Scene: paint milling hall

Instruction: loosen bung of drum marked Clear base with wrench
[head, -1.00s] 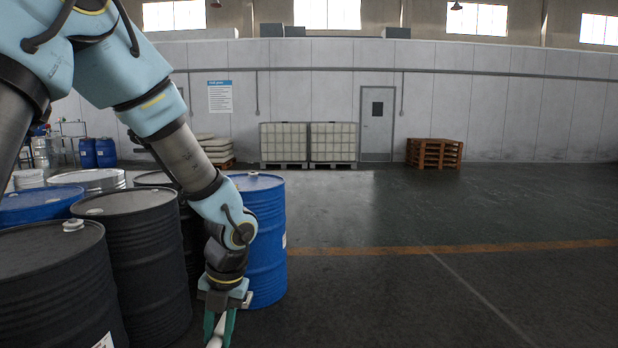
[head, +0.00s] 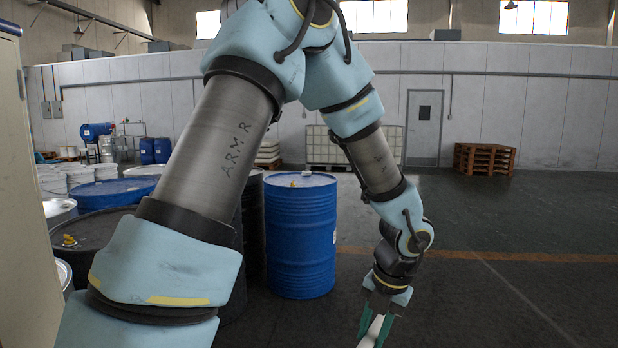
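My gripper (head: 377,328) hangs low, right of centre in the head view, with green fingers pointing down. A pale, bar-like object (head: 371,334), probably the wrench, is between the fingers; its lower end is cut off by the frame. A blue drum (head: 301,240) stands upright left of my gripper and farther back, with a small bung (head: 306,173) on its lid. A dark drum (head: 98,236) at the left has a yellowish bung (head: 69,240); my arm hides much of it. No drum marking is readable, so I cannot tell which is Clear base.
A tall pale cabinet (head: 24,200) closes off the left edge. Another blue drum (head: 112,193) and several white pails (head: 80,177) stand behind the dark drum. The floor (head: 500,260) at right is clear, up to stacked wooden pallets (head: 485,158) by the wall.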

